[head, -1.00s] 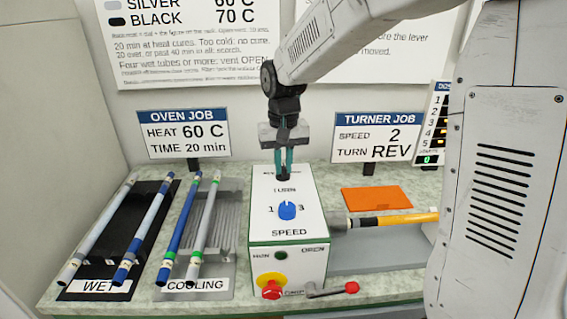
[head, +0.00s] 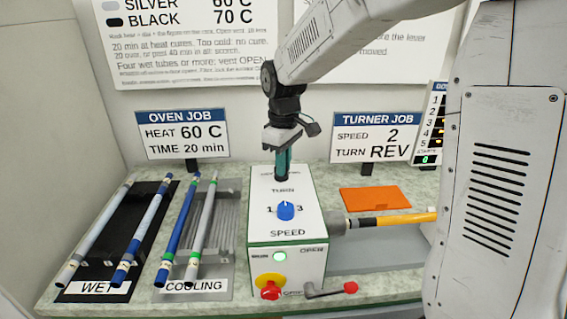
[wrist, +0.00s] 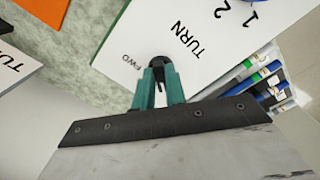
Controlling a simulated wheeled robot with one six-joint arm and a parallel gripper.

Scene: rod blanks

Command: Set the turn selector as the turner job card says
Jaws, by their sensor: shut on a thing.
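The turner job card (head: 376,138) reads SPEED 2, TURN REV. The turn selector is a small black knob (wrist: 161,62) at the back of the white turner box's top (head: 260,232). My gripper (head: 283,172) points down at it, its teal fingers shut on the knob; they also show in the wrist view (wrist: 160,82). The word FWD is readable beside the knob in the wrist view. The other mark is hidden, and I cannot tell where the pointer stands. The blue speed knob (head: 286,211) sits in front, pointing between 1 and 3. The RUN lamp (head: 279,257) is lit.
A yellow rod (head: 395,219) is held in the chuck at the box's right. A red-ended lever (head: 350,287) and a red button (head: 270,290) are at the front. Rods lie on the WET and COOLING racks (head: 228,245) to the left. An orange pad (head: 376,199) lies behind the rod.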

